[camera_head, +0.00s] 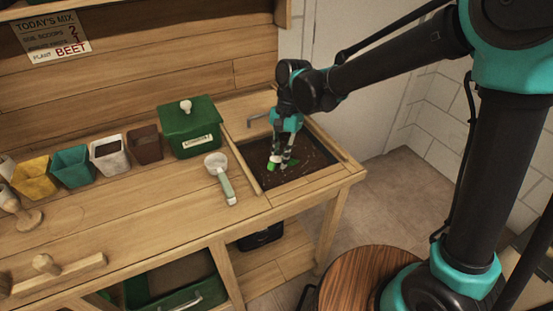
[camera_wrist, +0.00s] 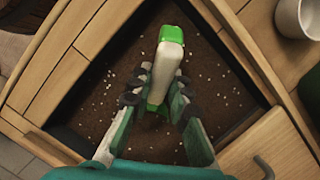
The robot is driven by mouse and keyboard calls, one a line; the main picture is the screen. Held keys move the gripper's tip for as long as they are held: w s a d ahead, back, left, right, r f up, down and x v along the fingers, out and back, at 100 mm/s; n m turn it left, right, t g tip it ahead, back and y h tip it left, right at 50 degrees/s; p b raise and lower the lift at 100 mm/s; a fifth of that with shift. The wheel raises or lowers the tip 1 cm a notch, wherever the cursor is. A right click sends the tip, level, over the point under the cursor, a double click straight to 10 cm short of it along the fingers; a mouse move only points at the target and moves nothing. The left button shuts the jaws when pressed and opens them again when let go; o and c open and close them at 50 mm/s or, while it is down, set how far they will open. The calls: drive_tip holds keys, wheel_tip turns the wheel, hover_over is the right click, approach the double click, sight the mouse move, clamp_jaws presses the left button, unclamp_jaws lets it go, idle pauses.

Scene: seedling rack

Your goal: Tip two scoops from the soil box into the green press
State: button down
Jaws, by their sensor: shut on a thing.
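The soil box (camera_head: 312,172) is a dark, soil-filled bin sunk into the right end of the bench. White specks dot its soil (camera_wrist: 95,115) in the wrist view. My gripper (camera_head: 281,158) is down over the soil box. In the wrist view my gripper (camera_wrist: 160,98) is shut on a white tool with green ends (camera_wrist: 165,68). The tool also shows as a bright green and white bit (camera_head: 273,163) in the head view. I cannot tell whether it touches the soil or carries any. I cannot clearly identify a green press.
A lidded green box (camera_head: 190,128) stands left of the soil box. A pale scoop (camera_head: 219,177) lies on the bench. Yellow (camera_head: 36,180), teal (camera_head: 73,167), white (camera_head: 109,154) and brown (camera_head: 145,146) pots stand in a row. A green bin (camera_head: 172,290) sits below.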

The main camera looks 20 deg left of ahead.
sight(275, 156)
drive_tip(key=shift+w, duration=0.35)
drive_tip(key=shift+s+f+t, duration=0.3)
drive_tip(key=shift+s+t, duration=0.1)
drive_tip(key=shift+t, duration=0.3)
drive_tip(key=shift+s+f+t, duration=0.25)
drive_tip(key=shift+f+t, duration=0.15)
drive_tip(key=shift+t, duration=0.7)
drive_tip(key=shift+s+r+t+h, duration=0.1)
drive_tip(key=shift+r+t+h, duration=0.05)
drive_tip(key=shift+t+h, duration=0.15)
drive_tip(key=shift+s+a+r+t, duration=0.1)
drive_tip(key=shift+s+r+t, duration=0.3)
drive_tip(key=shift+r, duration=0.45)
drive_tip(key=shift+s+r+t, duration=0.3)
drive_tip(key=shift+r+t, duration=0.1)
drive_tip(key=shift+r, duration=0.4)
drive_tip(key=shift+s+a+r+t, duration=0.1)
drive_tip(key=shift+s+r+t, duration=0.3)
drive_tip(key=shift+r, duration=0.45)
drive_tip(key=shift+s+r+t, duration=0.3)
drive_tip(key=shift+r, duration=0.6)
drive_tip(key=shift+s+r+t, duration=0.3)
drive_tip(key=shift+r, duration=0.55)
